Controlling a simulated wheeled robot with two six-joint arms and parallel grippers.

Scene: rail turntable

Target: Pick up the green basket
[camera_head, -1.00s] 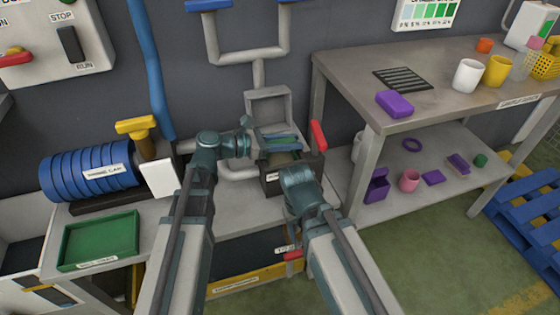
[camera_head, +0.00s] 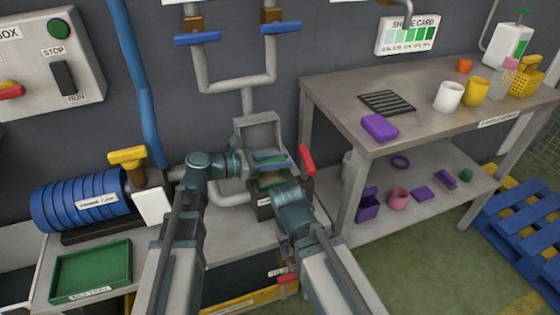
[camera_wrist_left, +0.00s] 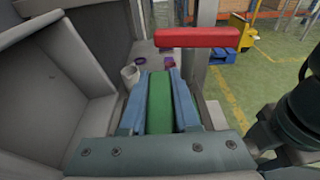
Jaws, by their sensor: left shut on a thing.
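My left gripper (camera_head: 270,161) has its blue fingers shut on a green piece, which I take to be the green basket (camera_wrist_left: 160,103). In the left wrist view only a green band of it shows between the two fingers, and its full shape is hidden. The gripper is at the grey open box (camera_head: 258,131) with a dark front. My right arm ends just in front of this box; its wrist (camera_head: 290,203) shows, but its fingertips cannot be made out.
A red handle (camera_head: 307,159) stands close on the right of the gripper. A green tray (camera_head: 91,270) and blue discs (camera_head: 80,202) lie left. A grey table (camera_head: 420,90) with cups stands right. Pipes with blue handles (camera_head: 198,40) are behind.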

